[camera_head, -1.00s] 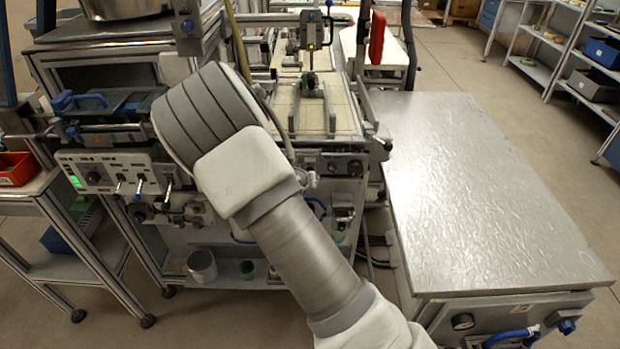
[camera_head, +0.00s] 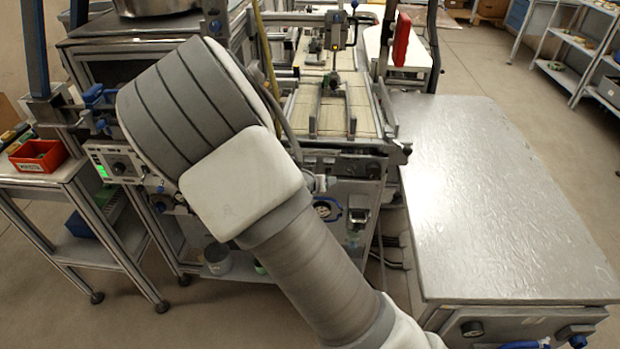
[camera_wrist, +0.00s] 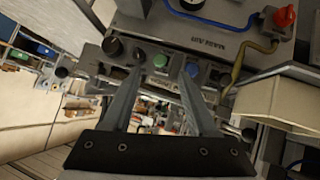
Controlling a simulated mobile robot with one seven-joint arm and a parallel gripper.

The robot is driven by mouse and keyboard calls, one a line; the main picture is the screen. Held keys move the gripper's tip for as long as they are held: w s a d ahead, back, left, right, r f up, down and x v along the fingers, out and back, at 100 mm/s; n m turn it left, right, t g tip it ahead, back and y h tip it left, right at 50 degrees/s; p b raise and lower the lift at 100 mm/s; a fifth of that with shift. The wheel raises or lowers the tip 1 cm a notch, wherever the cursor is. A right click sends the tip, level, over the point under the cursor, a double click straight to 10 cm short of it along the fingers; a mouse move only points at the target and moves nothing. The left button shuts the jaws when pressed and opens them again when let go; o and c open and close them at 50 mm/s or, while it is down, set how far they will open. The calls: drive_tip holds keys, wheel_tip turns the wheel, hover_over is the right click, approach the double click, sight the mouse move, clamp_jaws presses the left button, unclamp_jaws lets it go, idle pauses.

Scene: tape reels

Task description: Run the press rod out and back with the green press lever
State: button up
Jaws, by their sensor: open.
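In the wrist view my gripper (camera_wrist: 160,72) is open, with two long grey fingers apart and nothing between them. A green knob (camera_wrist: 160,62) on a grey panel (camera_wrist: 205,80) lies between and just beyond the fingertips. It may be the green press lever; I cannot tell if the fingers touch anything. A black knob (camera_wrist: 137,53) and a blue knob (camera_wrist: 191,69) sit on either side of it. In the head view my arm hides the gripper and much of the machine front. I cannot make out the press rod.
A red knob (camera_wrist: 284,16) and blue and yellow hoses are near the panel. In the head view, a metal-topped bench (camera_head: 490,190) stands right of the machine bed (camera_head: 345,118). A trolley with a red bin (camera_head: 38,156) is at left. Floor shows at far right.

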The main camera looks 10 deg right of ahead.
drive_tip(key=p+v, duration=0.3)
drive_tip(key=v, duration=0.6)
drive_tip(key=shift+s, duration=0.15)
drive_tip(key=shift+a, duration=0.1)
drive_tip(key=s+a+r+n+g+y, duration=0.1)
drive_tip(key=s+r+y, duration=0.3)
drive_tip(key=r, duration=0.3)
drive_tip(key=s+a+r+g+y, duration=0.2)
drive_tip(key=s+r+y, duration=0.3)
drive_tip(key=r, duration=0.1)
drive_tip(key=s+d+r+h, duration=0.2)
drive_tip(key=s+d+r, duration=0.1)
drive_tip(key=s+d, duration=0.2)
drive_tip(key=s+d+r+n+h, duration=0.1)
drive_tip(key=s+d+r, duration=0.3)
drive_tip(key=s, duration=0.5)
drive_tip(key=shift+s+d+r+h, duration=0.3)
drive_tip(key=shift+d+h, duration=0.2)
drive_tip(key=shift+d, duration=0.15)
